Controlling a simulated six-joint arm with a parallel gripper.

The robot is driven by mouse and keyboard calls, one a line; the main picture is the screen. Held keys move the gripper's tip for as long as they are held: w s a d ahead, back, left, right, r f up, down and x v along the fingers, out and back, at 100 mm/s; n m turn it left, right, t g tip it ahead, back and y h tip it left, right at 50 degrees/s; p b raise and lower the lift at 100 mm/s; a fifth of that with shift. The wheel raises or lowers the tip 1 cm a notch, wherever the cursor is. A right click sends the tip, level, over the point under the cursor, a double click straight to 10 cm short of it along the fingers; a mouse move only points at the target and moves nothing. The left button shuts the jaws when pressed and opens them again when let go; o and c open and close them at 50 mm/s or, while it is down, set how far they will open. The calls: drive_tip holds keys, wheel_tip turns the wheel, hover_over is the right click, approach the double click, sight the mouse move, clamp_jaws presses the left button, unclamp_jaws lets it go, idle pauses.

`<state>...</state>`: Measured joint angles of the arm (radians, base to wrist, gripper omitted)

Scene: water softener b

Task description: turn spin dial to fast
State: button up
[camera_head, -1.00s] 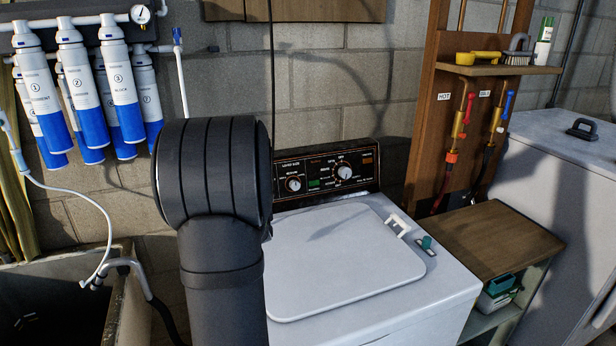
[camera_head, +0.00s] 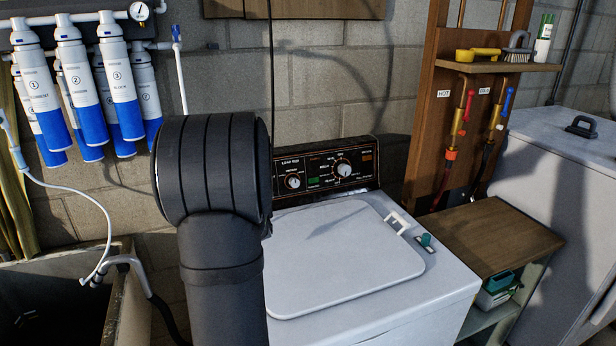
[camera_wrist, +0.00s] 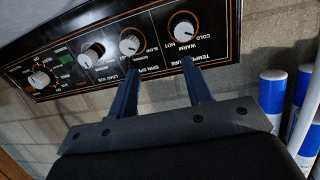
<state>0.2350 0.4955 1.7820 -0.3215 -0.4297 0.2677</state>
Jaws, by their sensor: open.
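The washer's control panel (camera_head: 326,172) shows in the head view, partly hidden by my arm. The spin dial is hidden there. In the wrist view the panel (camera_wrist: 65,80) appears roughly upside down. The spin dial (camera_wrist: 131,40) is a round white knob between the temperature dial (camera_wrist: 184,27) and the load size dial (camera_wrist: 92,54). Its exact setting is too small to read. My gripper (camera_wrist: 161,63) is open and empty. Its left fingertip appears just below the spin dial, its right one below the temperature dial. I cannot tell whether either touches the panel.
The larger timer knob (camera_wrist: 39,79) lies farther left on the panel in the wrist view. The white washer lid (camera_head: 345,260) is closed in front of the panel. A block wall (camera_head: 330,80) stands behind, with blue-and-white filter cartridges (camera_head: 118,80) at left.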

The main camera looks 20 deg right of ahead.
drive_tip(key=w+d+f+n+y, duration=0.1)
drive_tip(key=w+d+f+y, duration=0.15)
drive_tip(key=d, duration=0.45)
drive_tip(key=r+x, duration=0.1)
drive_tip(key=x, duration=0.7)
drive_tip(key=shift+w+d+t+h, duration=0.3)
drive_tip(key=shift+d+t+h, duration=0.1)
drive_tip(key=shift+d+h, duration=0.05)
drive_tip(key=shift+w, duration=0.25)
drive_tip(key=shift+c, duration=0.8)
drive_tip(key=shift+r, duration=0.1)
drive_tip(key=c, duration=0.4)
